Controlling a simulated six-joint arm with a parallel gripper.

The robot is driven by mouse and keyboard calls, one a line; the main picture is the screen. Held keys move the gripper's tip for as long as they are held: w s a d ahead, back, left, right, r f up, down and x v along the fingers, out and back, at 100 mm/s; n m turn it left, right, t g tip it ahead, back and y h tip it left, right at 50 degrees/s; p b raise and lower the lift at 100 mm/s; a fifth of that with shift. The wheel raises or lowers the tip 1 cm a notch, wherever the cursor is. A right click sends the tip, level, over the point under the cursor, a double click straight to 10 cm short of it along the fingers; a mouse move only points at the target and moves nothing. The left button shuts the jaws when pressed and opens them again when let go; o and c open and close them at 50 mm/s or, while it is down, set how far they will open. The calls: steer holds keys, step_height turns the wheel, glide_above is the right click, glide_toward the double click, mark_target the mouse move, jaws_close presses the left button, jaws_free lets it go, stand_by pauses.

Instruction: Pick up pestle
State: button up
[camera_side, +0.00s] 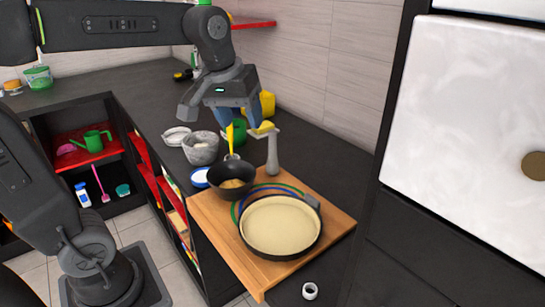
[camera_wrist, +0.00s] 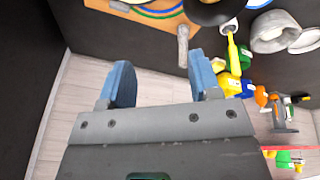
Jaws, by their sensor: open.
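The pestle appears to be the grey upright piece (camera_side: 273,156) just behind the wooden board in the side view, its upper end close to a yellow item. In the wrist view the grey pestle (camera_wrist: 183,46) shows near the top, beyond the fingers and nearer the right one. My gripper (camera_side: 238,121) is open above the counter, up and left of the pestle and apart from it. Its two blue fingers (camera_wrist: 158,68) are spread with nothing between them in the wrist view. The grey stone mortar (camera_side: 201,150) stands to the left on the counter.
A yellow container (camera_side: 265,103) and green item (camera_side: 239,131) crowd the gripper. The tiled wall (camera_side: 340,75) rises behind.

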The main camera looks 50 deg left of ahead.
steer(key=w+a+n+g, duration=0.2)
steer(key=w+a+n, duration=0.35)
steer(key=w, duration=0.45)
steer(key=n+g, duration=0.1)
steer(key=n, duration=0.4)
glide_above(272, 140)
steer(key=w, duration=0.1)
step_height(272, 140, down, 3)
steer(key=shift+m, duration=0.25)
steer(key=f, duration=0.9)
steer(key=a+f, duration=0.1)
steer(key=f, duration=0.3)
steer(key=shift+f, duration=0.25)
steer(key=c, duration=1)
